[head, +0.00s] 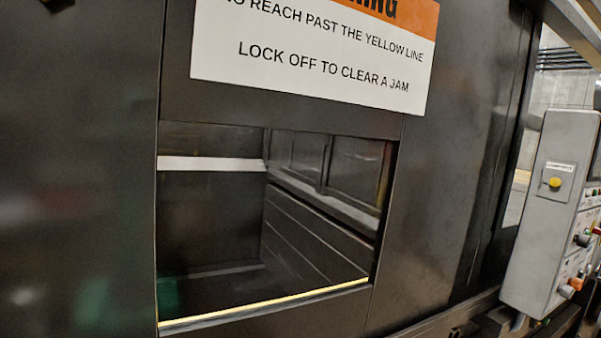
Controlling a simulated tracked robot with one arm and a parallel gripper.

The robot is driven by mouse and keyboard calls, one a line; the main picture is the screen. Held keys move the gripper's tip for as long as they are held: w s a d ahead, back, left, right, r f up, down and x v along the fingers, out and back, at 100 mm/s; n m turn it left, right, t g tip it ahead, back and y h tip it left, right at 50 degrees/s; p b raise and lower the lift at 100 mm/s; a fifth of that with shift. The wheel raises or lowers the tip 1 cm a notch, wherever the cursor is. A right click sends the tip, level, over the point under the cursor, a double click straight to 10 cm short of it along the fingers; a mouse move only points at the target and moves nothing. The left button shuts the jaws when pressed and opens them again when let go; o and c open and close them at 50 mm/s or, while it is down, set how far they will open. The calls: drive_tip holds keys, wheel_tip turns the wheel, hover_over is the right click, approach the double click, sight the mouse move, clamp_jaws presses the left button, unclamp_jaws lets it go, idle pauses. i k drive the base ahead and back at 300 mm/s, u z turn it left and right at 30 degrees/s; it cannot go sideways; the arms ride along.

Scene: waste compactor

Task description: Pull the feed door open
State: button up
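A dark metal machine front (440,180) fills most of the head view. It has a rectangular opening in the middle, through which the dark chamber interior (205,215) shows. A yellow line (265,303) runs along the opening's lower edge. No separate feed door or handle can be made out; I cannot tell whether a door panel is part of this front. My gripper is not in view.
A white and orange warning sign (315,55) is fixed above the opening. A grey control box (550,215) with a yellow button (555,183) and several knobs stands at the right. A rail (455,318) runs along the lower right.

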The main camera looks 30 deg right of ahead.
sight(86, 85)
drive_tip(key=k, duration=1.25)
drive_tip(key=u, duration=0.75)
drive_tip(key=i, duration=1.4)
drive_tip(key=z, duration=0.2)
